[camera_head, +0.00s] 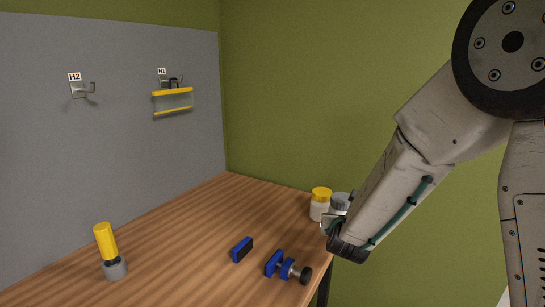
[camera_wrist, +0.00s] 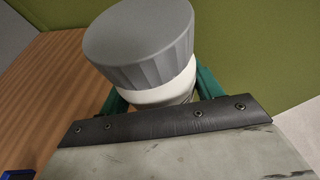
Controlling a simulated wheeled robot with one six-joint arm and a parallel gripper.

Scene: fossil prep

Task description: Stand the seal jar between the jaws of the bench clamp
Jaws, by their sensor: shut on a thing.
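The bench clamp (camera_head: 275,264) lies on the wooden bench, with two blue jaws apart, bare wood between them, and a black knob at its right end. A jar with a grey lid (camera_wrist: 140,40) and pale body stands between the green fingers of my gripper (camera_wrist: 162,94) in the wrist view. My gripper (camera_head: 333,222) is shut on this jar at the bench's right side; the jar's grey lid (camera_head: 340,199) shows in the head view. A jar with a yellow lid (camera_head: 320,204) stands just left of it. No label shows which is the seal jar. The held jar's base is hidden.
A yellow-edged frame (camera_head: 172,101) hangs at hook H1 on the grey board; hook H2 (camera_head: 82,89) is empty. The bench middle (camera_head: 190,235) is clear.

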